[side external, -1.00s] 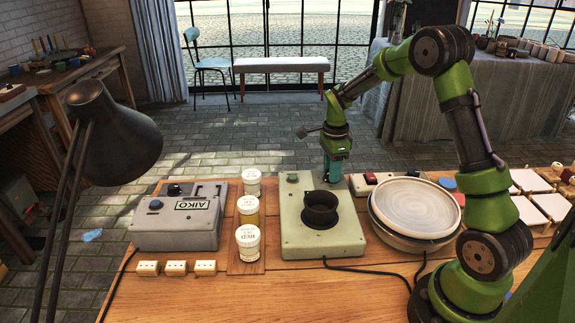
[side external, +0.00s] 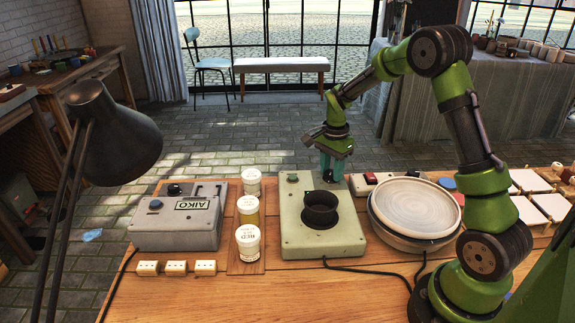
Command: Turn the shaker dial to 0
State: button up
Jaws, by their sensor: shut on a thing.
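The shaker (side external: 300,243) is a pale grey-green box on the table with a black round cup (side external: 320,209) on top and a small green button (side external: 292,178) at its back left. My gripper (side external: 330,178) points down at the back right of the shaker's top, behind the cup. Its teal fingers are shut on the shaker dial. The dial is hidden by the fingers and the cup, so its setting cannot be read.
A grey AIKO box (side external: 178,222) stands at the left. Several labelled jars (side external: 248,243) stand between it and the shaker. A black lamp (side external: 115,135) rises at the front left.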

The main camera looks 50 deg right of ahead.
aim_at(331, 172)
jog(key=n, duration=0.5)
jog(key=shift+n, duration=0.3)
jog(key=n, duration=0.5)
jog(key=shift+n, duration=0.3)
jog(key=n, duration=1)
jog(key=shift+r, duration=0.1)
jog(key=o, duration=1)
jog(key=shift+o, duration=0.2)
notch_tip(331, 172, up, 17)
